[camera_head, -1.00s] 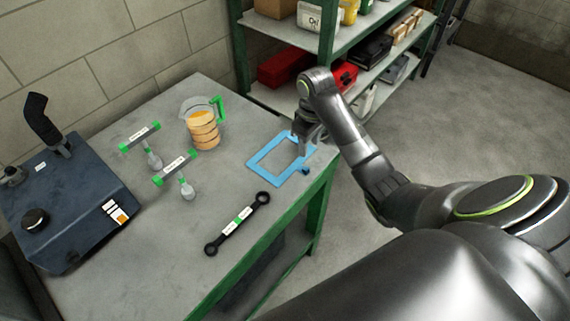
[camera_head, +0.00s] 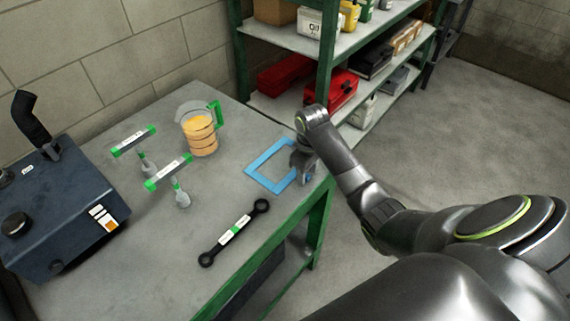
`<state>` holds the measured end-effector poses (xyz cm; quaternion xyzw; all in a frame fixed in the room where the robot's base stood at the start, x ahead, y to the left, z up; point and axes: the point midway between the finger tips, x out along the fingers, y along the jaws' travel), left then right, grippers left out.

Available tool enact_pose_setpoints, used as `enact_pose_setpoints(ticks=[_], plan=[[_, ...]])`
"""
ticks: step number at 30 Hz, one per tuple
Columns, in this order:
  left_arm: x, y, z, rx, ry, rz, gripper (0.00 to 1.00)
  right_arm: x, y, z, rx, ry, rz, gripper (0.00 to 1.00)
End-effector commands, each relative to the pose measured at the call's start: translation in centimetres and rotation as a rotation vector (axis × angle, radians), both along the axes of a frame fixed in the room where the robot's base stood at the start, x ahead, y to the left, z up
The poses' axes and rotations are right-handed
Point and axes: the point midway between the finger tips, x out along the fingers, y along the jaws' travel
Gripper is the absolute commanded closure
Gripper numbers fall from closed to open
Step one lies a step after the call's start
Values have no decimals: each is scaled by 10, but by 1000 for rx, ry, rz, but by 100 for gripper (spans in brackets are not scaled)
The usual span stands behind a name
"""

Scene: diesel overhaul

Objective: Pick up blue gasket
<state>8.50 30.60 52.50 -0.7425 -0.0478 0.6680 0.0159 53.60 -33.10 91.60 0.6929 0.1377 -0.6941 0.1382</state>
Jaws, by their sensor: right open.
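The blue gasket (camera_head: 258,163), a flat rectangular frame, lies on the grey workbench (camera_head: 160,258) close to its right edge. My right gripper (camera_head: 302,176) is open and low over the gasket's right side, pointing down. It covers part of that side, and I cannot tell whether its fingers touch the gasket or straddle it. My left gripper is not in view.
A black wrench (camera_head: 234,232) lies in front of the gasket. A jug of orange liquid (camera_head: 200,138) and two green-ended tools (camera_head: 168,172) (camera_head: 134,140) stand to the left. A dark blue machine (camera_head: 62,215) is at far left. A green-framed shelf (camera_head: 328,45) stands behind.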

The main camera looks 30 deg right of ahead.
Motion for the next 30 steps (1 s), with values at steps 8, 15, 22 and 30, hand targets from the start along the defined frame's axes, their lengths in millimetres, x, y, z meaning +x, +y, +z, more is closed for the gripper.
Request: enact_pose_setpoints(ticks=[8,15,22,30], plan=[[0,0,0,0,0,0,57,0,0,-3,0,-1,0,61],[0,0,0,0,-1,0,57,0,0,-3,0,-1,0,92],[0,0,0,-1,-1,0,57,0,0,-2,0,-2,1,100],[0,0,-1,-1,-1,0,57,1,0,4,-1,-4,1,100]])
